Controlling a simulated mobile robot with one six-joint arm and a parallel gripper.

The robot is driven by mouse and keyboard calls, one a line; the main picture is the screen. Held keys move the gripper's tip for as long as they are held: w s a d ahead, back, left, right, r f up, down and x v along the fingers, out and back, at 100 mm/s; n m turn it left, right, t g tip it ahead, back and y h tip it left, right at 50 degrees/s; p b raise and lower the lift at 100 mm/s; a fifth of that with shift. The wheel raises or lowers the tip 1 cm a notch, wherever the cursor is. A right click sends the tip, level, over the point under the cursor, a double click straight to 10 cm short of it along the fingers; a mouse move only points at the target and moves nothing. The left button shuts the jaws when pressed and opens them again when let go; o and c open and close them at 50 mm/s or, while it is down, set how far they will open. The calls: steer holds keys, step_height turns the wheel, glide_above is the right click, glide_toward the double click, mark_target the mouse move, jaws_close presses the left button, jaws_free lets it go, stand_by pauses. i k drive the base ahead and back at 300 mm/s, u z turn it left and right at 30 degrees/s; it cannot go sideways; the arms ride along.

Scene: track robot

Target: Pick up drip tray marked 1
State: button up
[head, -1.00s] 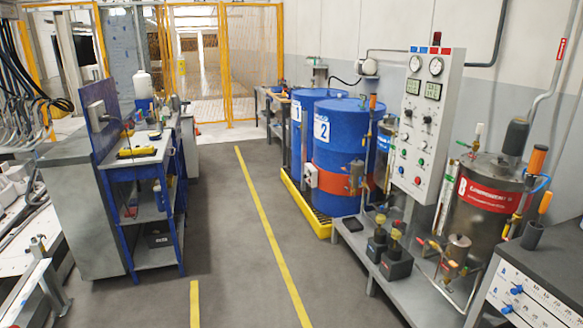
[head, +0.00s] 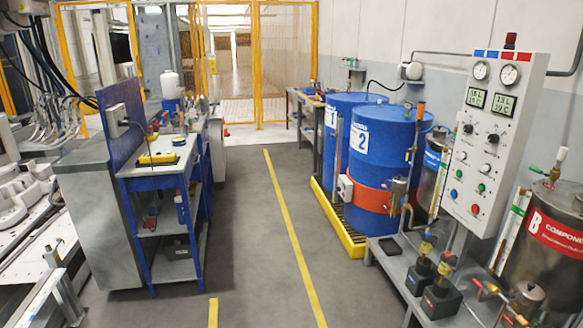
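I cannot make out any drip tray with a readable mark 1. A small flat dark tray-like object (head: 389,247) lies on the grey metal bench (head: 408,278) at the right, below the tap side of the blue drum marked 2 (head: 384,148). Its markings are too small to read. The blue drum marked 1 (head: 333,118) stands behind drum 2. Both stand on a yellow spill pallet (head: 351,240). My gripper is not in view.
A blue workbench cart (head: 160,180) with tools stands at the left. A white control panel (head: 488,140) and a steel tank (head: 545,240) stand at the right. The grey floor lane (head: 250,240) with yellow lines is clear up to the yellow mesh fence (head: 240,70).

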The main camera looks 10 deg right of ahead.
mark_target(391, 247)
steer(key=u, duration=0.2)
steer(key=i, duration=3.85)
steer(key=z, duration=0.15)
